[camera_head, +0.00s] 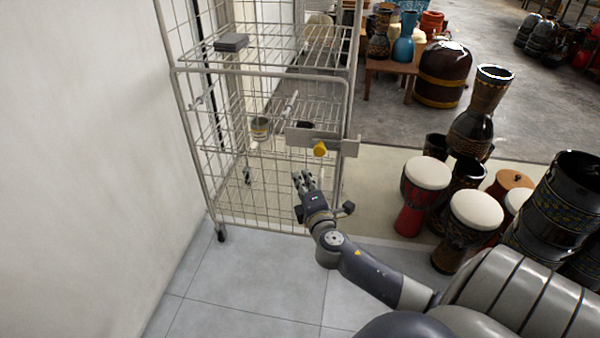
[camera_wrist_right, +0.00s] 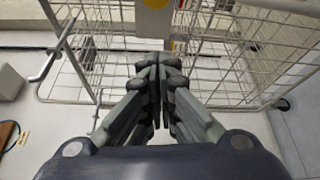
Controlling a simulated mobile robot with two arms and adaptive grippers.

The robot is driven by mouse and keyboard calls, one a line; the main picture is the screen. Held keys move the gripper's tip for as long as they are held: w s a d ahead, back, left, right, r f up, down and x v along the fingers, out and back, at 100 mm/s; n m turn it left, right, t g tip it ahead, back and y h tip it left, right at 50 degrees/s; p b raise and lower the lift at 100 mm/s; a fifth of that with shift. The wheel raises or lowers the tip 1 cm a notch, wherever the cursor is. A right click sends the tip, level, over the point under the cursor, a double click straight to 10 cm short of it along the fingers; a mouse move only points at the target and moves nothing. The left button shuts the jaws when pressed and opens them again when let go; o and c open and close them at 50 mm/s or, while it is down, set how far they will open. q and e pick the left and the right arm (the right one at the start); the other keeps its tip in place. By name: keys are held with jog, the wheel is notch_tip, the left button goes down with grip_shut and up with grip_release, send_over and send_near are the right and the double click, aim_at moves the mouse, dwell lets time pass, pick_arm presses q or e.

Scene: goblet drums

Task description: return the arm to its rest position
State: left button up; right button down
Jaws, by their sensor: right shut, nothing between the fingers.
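My right gripper (camera_head: 304,182) is in front of the wire rack cart in the head view. It is shut and empty, with its fingertips together in the right wrist view (camera_wrist_right: 160,75). My right arm reaches in from the lower right of the head view. The wire cart (camera_head: 180,71) stands beside the wall, and its wire shelf and frame also show beyond the fingers in the right wrist view (camera_wrist_right: 85,75). My left gripper is not in the head view.
A yellow knob (camera_head: 320,149) sits on a grey plate at the cart's front. A dark box (camera_head: 231,42) and a small can (camera_head: 260,129) are on the cart. Several drums, including a red one (camera_head: 411,205), crowd the right. The tiled floor (camera_head: 250,285) is clear.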

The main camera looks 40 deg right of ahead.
dwell(0.6)
jog(key=s+a+f+m+g+y, duration=0.1)
jog(key=s+a+f+m+g, duration=0.1)
jog(key=s+f, duration=0.35)
jog(key=s+a+f+m+g, duration=0.2)
jog(key=f+m+g, duration=0.1)
jog(key=f, duration=0.6)
jog(key=s+a+f+m+g+y, duration=0.1)
jog(key=s+a+f+m+g, duration=0.1)
jog(key=s+f, duration=0.35)
jog(key=s+a+f+m+g+y, duration=0.5)
jog(key=s+a+f+m+g, duration=0.1)
jog(key=s+a+f, duration=0.95)
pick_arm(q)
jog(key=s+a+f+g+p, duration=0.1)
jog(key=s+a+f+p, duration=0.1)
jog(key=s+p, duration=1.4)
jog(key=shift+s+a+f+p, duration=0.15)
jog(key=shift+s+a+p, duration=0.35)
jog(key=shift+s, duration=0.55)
pick_arm(e)
jog(key=s+d+f+g, duration=0.1)
jog(key=s+d, duration=0.1)
jog(key=s, duration=1.6)
jog(key=shift+s+d+f+n+g, duration=0.15)
jog(key=shift+s+d+n+g, duration=0.15)
jog(key=shift+s+g, duration=0.1)
